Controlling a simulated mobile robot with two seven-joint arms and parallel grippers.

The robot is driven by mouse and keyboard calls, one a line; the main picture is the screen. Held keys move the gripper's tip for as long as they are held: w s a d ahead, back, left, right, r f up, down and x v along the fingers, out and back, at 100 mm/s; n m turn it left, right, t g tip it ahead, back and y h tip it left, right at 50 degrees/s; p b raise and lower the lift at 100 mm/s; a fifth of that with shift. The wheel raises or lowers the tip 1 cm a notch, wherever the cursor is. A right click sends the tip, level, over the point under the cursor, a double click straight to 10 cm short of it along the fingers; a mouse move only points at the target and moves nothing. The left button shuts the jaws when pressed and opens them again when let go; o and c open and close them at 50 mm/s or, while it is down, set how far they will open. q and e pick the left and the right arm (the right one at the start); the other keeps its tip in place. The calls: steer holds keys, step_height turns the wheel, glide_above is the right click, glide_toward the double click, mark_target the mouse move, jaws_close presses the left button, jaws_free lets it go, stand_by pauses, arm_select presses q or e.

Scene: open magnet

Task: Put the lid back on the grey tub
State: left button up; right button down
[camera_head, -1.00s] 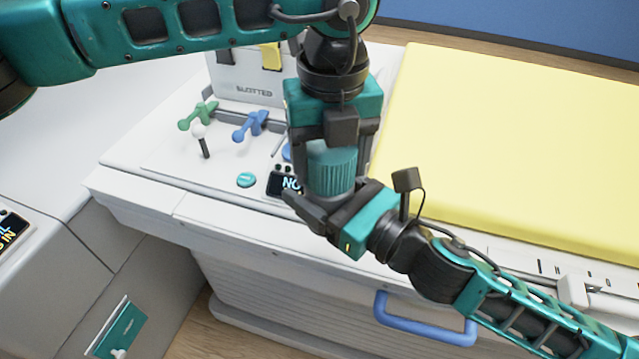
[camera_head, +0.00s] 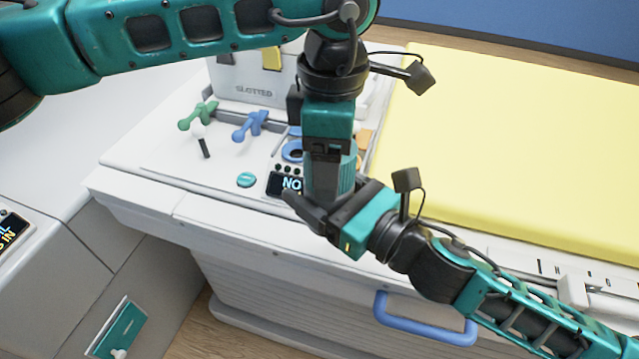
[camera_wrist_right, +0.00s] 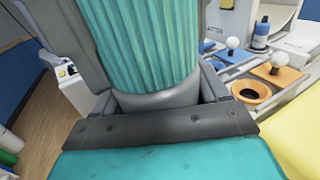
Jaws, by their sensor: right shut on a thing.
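My right gripper (camera_head: 318,208), coming from the lower right, is shut on the grey tub, mostly hidden by its jaws in the head view. In the right wrist view the grey tub (camera_wrist_right: 168,98) shows as a smooth grey band between dark fingers. Directly above it stands the teal ribbed lid (camera_wrist_right: 152,40), upright. The lid (camera_head: 348,178) shows only as a narrow strip in the head view. My left gripper (camera_head: 326,180) points down over the lid, one finger in front of it. Whether its fingers press the lid is hidden, as is how tightly lid and tub meet.
Behind the grippers is a white console with a green lever (camera_head: 198,115), a blue lever (camera_head: 250,125), a teal button (camera_head: 246,180) and a small display (camera_head: 288,184). A yellow pad (camera_head: 510,140) lies at right. A blue handle (camera_head: 425,320) sticks out below.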

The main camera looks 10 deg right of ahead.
arm_select(q)
steer(key=m, duration=0.5)
steer(key=shift+m, duration=0.4)
steer(key=o, duration=1.2)
steer(key=shift+c, duration=0.2)
steer(key=shift+r, duration=2.3)
steer(key=shift+c, duration=0.5)
steer(key=n, duration=0.1)
steer(key=r+n, duration=0.1)
steer(key=n, duration=0.3)
steer(key=shift+r, duration=0.25)
steer(key=n, duration=0.2)
steer(key=r+n, duration=0.1)
steer(key=n, duration=0.3)
steer(key=r+n, duration=0.1)
steer(key=shift+n, duration=0.4)
